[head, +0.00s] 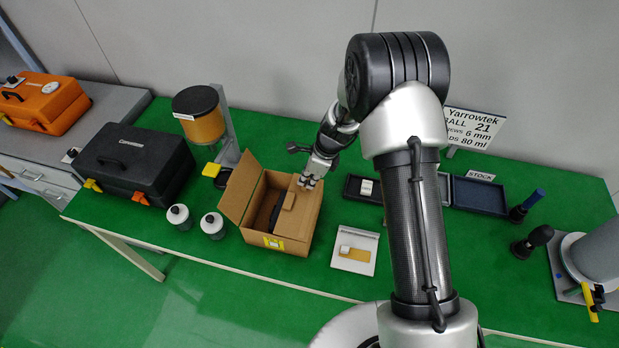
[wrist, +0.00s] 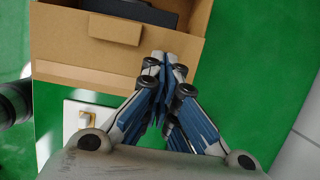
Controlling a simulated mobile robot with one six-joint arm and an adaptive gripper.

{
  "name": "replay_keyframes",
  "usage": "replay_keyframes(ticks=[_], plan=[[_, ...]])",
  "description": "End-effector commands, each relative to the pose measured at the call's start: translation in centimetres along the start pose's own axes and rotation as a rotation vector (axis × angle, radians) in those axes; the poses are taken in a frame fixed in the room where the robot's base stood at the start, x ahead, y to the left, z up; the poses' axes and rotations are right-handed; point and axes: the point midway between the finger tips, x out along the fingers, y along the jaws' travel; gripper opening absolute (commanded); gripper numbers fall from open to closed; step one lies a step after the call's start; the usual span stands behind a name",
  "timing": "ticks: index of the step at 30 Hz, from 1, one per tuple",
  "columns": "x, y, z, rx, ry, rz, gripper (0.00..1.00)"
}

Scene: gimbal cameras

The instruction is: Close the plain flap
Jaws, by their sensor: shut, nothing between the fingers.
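An open cardboard box (head: 313,230) stands on the green table, with a yellow label (head: 272,242) on its front. A plain brown flap (head: 240,186) stands up along its left side, leaning outward. On the right side, a cardboard panel with a small tab (head: 288,200) lies partly over the opening; the tab also shows in the wrist view (wrist: 114,28). A dark item is partly visible inside. My gripper (head: 308,183) is shut and empty at the box's right far side. In the wrist view its fingertips (wrist: 165,62) are near the cardboard edge; contact cannot be told.
A jar dispenser (head: 205,125) stands behind the box, and two small jars (head: 212,225) stand left of it. A black case (head: 135,160) is farther left. A white plate (head: 366,262) and dark trays (head: 478,195) lie to the right.

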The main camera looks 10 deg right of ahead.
Motion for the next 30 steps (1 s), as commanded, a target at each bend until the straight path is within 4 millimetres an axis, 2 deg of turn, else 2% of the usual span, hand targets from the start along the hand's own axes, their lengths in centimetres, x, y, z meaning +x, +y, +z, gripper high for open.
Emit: replay_keyframes(ticks=[15, 30], plan=[[0.0, 0.0, -0.1, 0.001, 0.0, 0.0, 0.0], [-0.8, 0.0, -1.5, 0.0, 0.0, 0.0, 0.0]])
